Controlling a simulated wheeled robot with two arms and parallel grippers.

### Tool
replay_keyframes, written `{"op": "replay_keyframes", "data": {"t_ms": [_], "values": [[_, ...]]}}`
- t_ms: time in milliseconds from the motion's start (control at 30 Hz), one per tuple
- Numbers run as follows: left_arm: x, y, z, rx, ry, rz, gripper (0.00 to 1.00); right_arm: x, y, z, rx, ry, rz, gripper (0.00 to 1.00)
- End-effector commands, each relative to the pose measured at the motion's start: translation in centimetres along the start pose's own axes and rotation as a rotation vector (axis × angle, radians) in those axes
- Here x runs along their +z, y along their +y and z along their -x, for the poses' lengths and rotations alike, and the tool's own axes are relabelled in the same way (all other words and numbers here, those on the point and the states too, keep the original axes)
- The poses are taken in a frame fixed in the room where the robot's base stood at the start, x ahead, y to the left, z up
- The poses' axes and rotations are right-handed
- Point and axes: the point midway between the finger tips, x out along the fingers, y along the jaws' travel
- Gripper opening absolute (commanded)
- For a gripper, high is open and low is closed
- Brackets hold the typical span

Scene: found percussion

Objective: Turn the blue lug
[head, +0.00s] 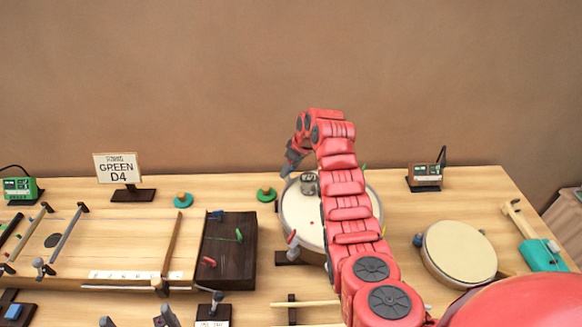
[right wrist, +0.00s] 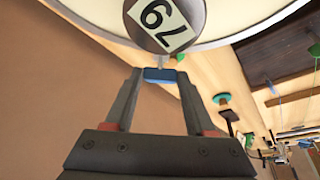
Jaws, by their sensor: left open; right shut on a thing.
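A round drum (head: 300,215) with a pale head stands in the middle of the table, partly covered by my right arm. A green lug (head: 363,168) and a red lug (head: 292,239) show at its rim. My right gripper (head: 289,172) is at the drum's far left edge. In the right wrist view its fingers (right wrist: 160,77) are shut on the blue lug (right wrist: 160,75), beside the drum rim (right wrist: 250,28). The blue lug is hidden in the head view. My left gripper (head: 137,319) is open at the bottom edge, only its fingertips showing.
A metal weight (head: 309,184) sits on the drum; its label reads 79 in the right wrist view. A sign (head: 116,168) reads GREEN D4. A stringed board with a dark pegged block (head: 228,260) lies left. A smaller drum (head: 459,250) and a teal-handled wrench (head: 543,254) lie right.

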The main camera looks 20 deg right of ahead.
Motion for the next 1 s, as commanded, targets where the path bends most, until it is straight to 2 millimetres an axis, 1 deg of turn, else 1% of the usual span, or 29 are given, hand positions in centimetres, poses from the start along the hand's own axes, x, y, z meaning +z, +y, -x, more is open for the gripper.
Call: {"op": "replay_keyframes", "data": {"t_ms": [367, 400, 533, 567, 867, 1000], "values": [[0.0, 0.0, 0.1, 0.0, 0.0, 0.0, 1.0, 0.0, 0.0, 0.0, 0.011, 0.002, -0.026, 0.0], [0.0, 0.0, 0.1, 0.0, 0.0, 0.0, 1.0, 0.0, 0.0, 0.0, 0.011, 0.002, -0.026, 0.6], [0.0, 0.0, 0.1, 0.0, 0.0, 0.0, 1.0, 0.0, 0.0, 0.0, 0.01, 0.002, -0.025, 0.84], [0.0, 0.0, 0.1, 0.0, 0.0, 0.0, 1.0, 0.0, 0.0, 0.0, 0.01, 0.001, -0.025, 0.85], [0.0, 0.0, 0.1, 0.0, 0.0, 0.0, 1.0, 0.0, 0.0, 0.1, 0.01, 0.002, -0.025, 0.85], [0.1, 0.0, 0.6, 0.0, 0.0, 0.0, 1.0, -0.1, 0.1, 1.2, 0.013, 0.007, -0.024, 0.85]]}}
